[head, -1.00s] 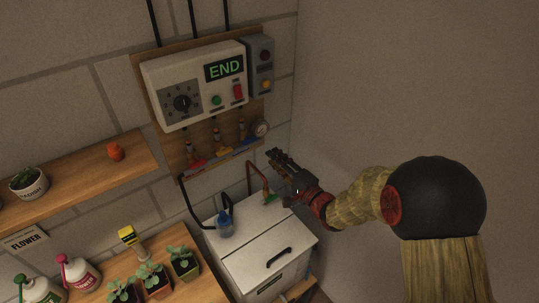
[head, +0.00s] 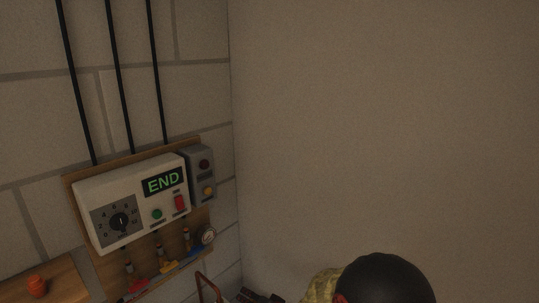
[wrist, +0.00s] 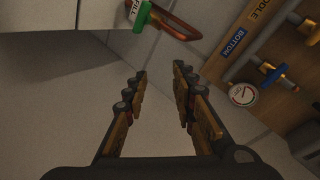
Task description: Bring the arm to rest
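My gripper (wrist: 160,74) shows in the wrist view with its two fingers spread apart and nothing between them. In the head view only a small dark part of my gripper (head: 262,297) shows at the bottom edge, beside my yellowish arm. The rest of the arm is cut off by the frame.
The white control box (head: 132,200) on the wall reads END. Below it are small valves and a gauge (head: 208,236). The wrist view shows a green handle (wrist: 141,17), a copper pipe (wrist: 176,26) and a blue valve (wrist: 272,74) ahead of the fingertips. The right wall is bare.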

